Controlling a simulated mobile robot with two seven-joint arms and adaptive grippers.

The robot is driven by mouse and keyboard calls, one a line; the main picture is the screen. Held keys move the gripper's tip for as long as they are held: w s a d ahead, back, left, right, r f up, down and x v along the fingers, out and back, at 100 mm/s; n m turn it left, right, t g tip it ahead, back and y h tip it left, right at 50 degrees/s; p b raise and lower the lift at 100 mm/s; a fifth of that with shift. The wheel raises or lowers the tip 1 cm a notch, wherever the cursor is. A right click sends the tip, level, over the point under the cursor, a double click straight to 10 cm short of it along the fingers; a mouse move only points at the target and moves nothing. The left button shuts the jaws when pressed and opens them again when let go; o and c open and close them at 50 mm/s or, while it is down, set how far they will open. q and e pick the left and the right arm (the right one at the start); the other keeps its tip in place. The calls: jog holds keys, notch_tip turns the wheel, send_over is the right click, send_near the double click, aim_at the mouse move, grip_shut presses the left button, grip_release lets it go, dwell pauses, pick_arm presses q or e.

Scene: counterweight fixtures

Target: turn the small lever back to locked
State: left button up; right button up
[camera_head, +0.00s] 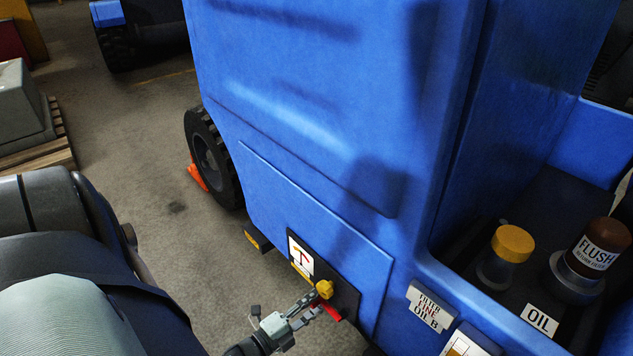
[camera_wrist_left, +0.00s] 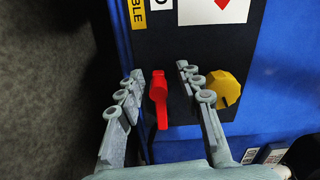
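The small red lever (camera_wrist_left: 158,90) sits on a dark panel (camera_wrist_left: 208,50) on the blue vehicle's side. In the wrist view it runs nearly straight up and down the picture. My left gripper (camera_wrist_left: 160,72) is open, with one finger on each side of the lever; gaps show on both sides. The right finger lies between the lever and a yellow knob (camera_wrist_left: 226,88), overlapping the knob's edge. In the head view my left gripper (camera_head: 312,304) reaches the panel, and the red lever (camera_head: 334,313) shows partly behind it. My right gripper is out of view.
The blue vehicle body (camera_head: 300,120) fills the middle. A yellow cap (camera_head: 513,243) and a brown FLUSH cap (camera_head: 600,245) are in a recess at right. A tyre (camera_head: 212,160) with an orange chock (camera_head: 197,175) stands left.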

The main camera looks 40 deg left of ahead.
pick_arm(q)
jog(key=s, duration=1.2)
jog(key=shift+a, duration=0.45)
